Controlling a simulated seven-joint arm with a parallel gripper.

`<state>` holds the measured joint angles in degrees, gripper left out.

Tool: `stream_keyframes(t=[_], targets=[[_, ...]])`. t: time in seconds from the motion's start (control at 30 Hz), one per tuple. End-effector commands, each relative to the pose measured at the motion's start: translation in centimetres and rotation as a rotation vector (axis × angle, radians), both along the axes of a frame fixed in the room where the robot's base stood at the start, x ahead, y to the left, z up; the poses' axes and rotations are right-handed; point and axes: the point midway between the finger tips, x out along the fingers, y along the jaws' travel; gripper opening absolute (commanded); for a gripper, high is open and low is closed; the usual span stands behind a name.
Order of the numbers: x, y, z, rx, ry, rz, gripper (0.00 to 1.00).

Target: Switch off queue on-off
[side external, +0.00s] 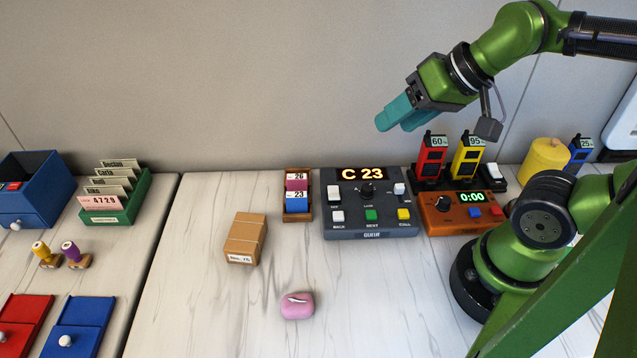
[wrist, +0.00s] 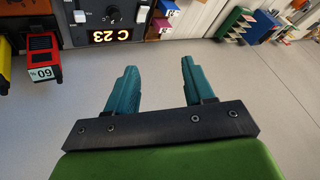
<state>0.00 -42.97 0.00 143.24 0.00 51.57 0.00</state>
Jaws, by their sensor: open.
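The dark grey queue box (side external: 370,229) stands at the back of the white marbled table. Its lit display (side external: 361,174) reads C 23. A white switch (side external: 337,190) is at its upper left, another white switch (side external: 399,189) at its upper right, and a black knob (side external: 367,188) between them. Below are a white, a green and a yellow button. The small switch labels are too small to read surely. The box also shows upside down in the wrist view (wrist: 80,37). My gripper (side external: 398,124) is open and empty, raised above and behind the box; its teal fingers show apart in the wrist view (wrist: 158,68).
An orange timer (side external: 434,220) reading 0:00 and a charger rack with red (side external: 431,158) and yellow (side external: 466,159) handsets stand right of the box. A ticket holder (side external: 298,216) is close at its left. A cardboard box (side external: 245,237) and pink object (side external: 297,305) lie in front.

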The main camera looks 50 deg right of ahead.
Motion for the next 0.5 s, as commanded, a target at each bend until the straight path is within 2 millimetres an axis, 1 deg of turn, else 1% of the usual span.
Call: stream_keyframes(t=[0.03, 0.17, 0.2, 0.27, 0.33, 0.37, 0.47, 0.5], targets=[[0.0, 0.0, 0.0, 0.000, 0.000, 0.000, 0.48], [0.2, -0.2, -0.5, 0.000, 0.023, -0.006, 0.28], [0.4, -0.3, -0.9, 0.001, 0.040, -0.011, 0.22], [0.9, -0.5, -1.3, 0.004, 0.069, -0.018, 0.13], [1.8, -0.7, -1.8, 0.003, 0.113, -0.016, 0.02], [2.2, -0.8, -2.1, -0.002, 0.134, -0.005, 0.00], [3.9, -1.3, -3.0, -0.041, 0.203, 0.083, 0.00], [4.6, -1.5, -3.4, -0.062, 0.226, 0.137, 0.00]])
